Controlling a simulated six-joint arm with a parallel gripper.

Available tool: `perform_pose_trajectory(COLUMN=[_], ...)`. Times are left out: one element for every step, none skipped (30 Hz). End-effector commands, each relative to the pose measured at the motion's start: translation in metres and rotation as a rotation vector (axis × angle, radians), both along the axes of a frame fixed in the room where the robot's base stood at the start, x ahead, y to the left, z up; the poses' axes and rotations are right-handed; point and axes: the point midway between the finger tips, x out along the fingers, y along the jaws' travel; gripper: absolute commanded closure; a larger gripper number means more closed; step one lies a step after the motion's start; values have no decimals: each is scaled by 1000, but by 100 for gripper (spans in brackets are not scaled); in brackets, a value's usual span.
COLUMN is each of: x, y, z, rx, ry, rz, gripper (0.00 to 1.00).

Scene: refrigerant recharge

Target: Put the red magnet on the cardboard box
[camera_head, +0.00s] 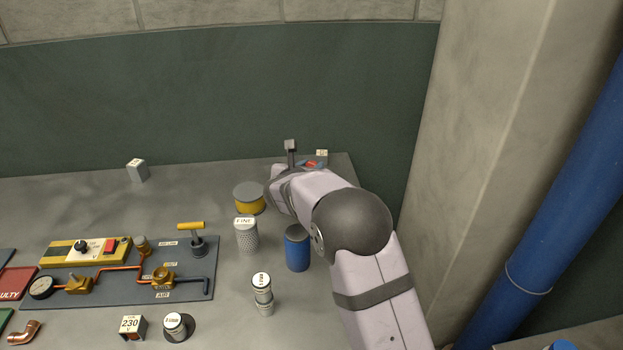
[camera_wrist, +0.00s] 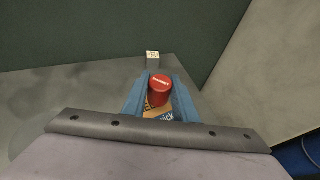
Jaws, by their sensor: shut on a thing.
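In the head view only a bit of red (camera_head: 313,163) shows past my arm at the table's back right. A tan surface with blue print (camera_wrist: 150,109), which looks like the cardboard box, shows just below the magnet between the fingers. The rest of it is hidden, and I cannot tell whether the magnet touches it.
A small grey labelled cube (camera_wrist: 153,58) stands beyond the fingers near the back edge. A yellow grey-topped can (camera_head: 249,200), a mesh cylinder (camera_head: 247,236) and a blue cylinder (camera_head: 297,250) stand near my arm. A pipe panel (camera_head: 190,293) lies at left. The back left is mostly clear.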

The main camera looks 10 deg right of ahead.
Motion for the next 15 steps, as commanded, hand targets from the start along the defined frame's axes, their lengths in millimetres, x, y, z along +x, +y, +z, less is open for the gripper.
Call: perform_pose_trajectory(x=[0,0,0,0,0,0,0,0,0,0,0,0,0,0,0], y=[0,0,0,0,0,0,0,0,0,0,0,0,0,0,0], z=[0,0,0,-2,-3,-7,-10,-15,-20,-23,-27,-31,-33,-35,-37], rx=[0,0,0,0,0,-1,-1,-1,-2,-2,-1,-2,-1,0,-1], ry=[-1,-1,-1,-1,0,0,2,3,3,3,3,2,2,1,0], rz=[0,0,0,0,0,0,1,1,1,1,1,1,1,0,0], gripper=[98,98,98,98,98,98,98,98,98,98,98,98,98,98,98])
